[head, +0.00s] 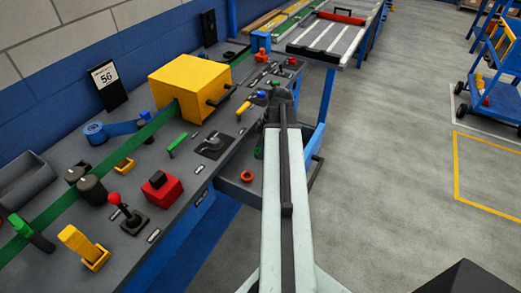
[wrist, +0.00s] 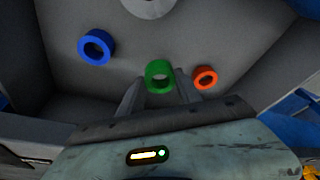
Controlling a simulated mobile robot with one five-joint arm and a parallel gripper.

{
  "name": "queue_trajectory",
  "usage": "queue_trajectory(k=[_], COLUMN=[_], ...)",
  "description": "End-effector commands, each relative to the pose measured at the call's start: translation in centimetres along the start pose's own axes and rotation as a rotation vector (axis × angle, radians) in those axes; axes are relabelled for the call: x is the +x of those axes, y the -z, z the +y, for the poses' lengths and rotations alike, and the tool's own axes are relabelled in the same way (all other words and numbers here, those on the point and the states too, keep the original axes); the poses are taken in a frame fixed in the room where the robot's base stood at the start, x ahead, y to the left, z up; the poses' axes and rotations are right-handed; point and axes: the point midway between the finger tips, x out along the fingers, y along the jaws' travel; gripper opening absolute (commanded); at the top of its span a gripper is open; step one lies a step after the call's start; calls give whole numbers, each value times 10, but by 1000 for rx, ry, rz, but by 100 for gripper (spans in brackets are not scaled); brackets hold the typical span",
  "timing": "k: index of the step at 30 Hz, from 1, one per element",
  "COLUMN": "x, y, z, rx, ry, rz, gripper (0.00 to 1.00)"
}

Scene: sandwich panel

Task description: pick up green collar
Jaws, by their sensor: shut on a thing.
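The green collar (wrist: 160,66) is a short thick ring, seen in the middle of the wrist view. My gripper (wrist: 160,88) has one grey finger on each side of it and is shut on it. The collar appears over a grey tray floor (wrist: 122,65); I cannot tell whether it still touches the floor.
In the wrist view a blue collar (wrist: 84,43) lies to the left and an orange collar (wrist: 205,69) close on the right. The head view shows the grey workbench (head: 222,177) with a yellow box (head: 188,82) and a red block (head: 163,191). Open floor (head: 390,200) lies right.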

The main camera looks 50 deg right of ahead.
Motion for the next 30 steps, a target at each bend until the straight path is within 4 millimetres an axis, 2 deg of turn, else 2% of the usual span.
queue_trajectory(k=[1, 6, 9, 13, 18, 27, 30], x=[-22, -73, -101, -128, -140, -138, -144], y=[6, 20, 28, 35, 39, 38, 39], z=[0, 0, 0, 0, 0, 0, 0], rx=[0, 0, 0, 0, 1, 1, 1], ry=[0, 0, 0, 0, 0, 0, 0], rz=[0, 0, 0, 0, 0, 0, 0], gripper=[0, 0, 0, 0, 0, 0, 0])
